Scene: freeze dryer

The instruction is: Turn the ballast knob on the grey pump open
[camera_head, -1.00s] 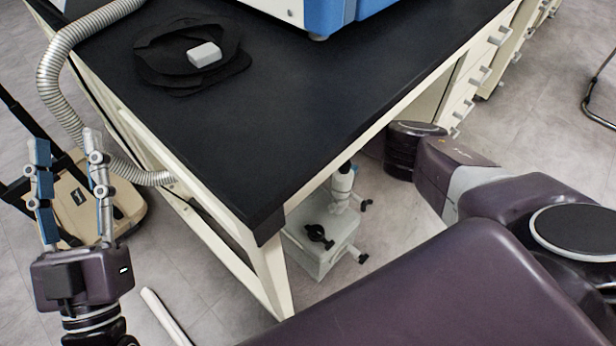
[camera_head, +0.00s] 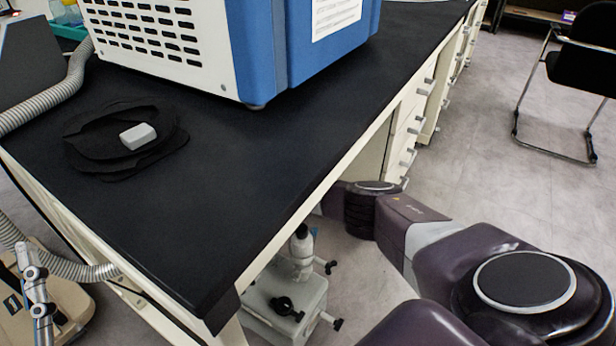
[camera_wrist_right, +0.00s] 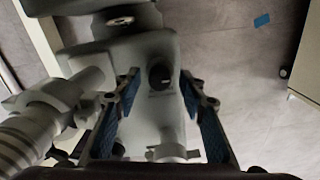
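The grey pump (camera_head: 302,297) stands on the floor under the table's near corner, partly hidden by the tabletop. It has a black knob (camera_head: 284,306) on its top. In the right wrist view the grey pump body (camera_wrist_right: 150,115) fills the middle, with a round black knob (camera_wrist_right: 160,76) on it. My right gripper (camera_wrist_right: 160,74) is open, its blue-padded fingers left and right of this knob in the picture, with gaps on both sides. I cannot tell their height above it. The head view does not show the right gripper. Of my left gripper, one finger (camera_head: 36,294) shows at the lower left.
The black tabletop (camera_head: 240,170) overhangs the pump. A blue and white machine (camera_head: 245,45) and a dark ring-shaped item with a white block (camera_head: 138,136) sit on it. A ribbed hose (camera_head: 45,107) runs at left. Open floor and a chair (camera_head: 570,90) are at right.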

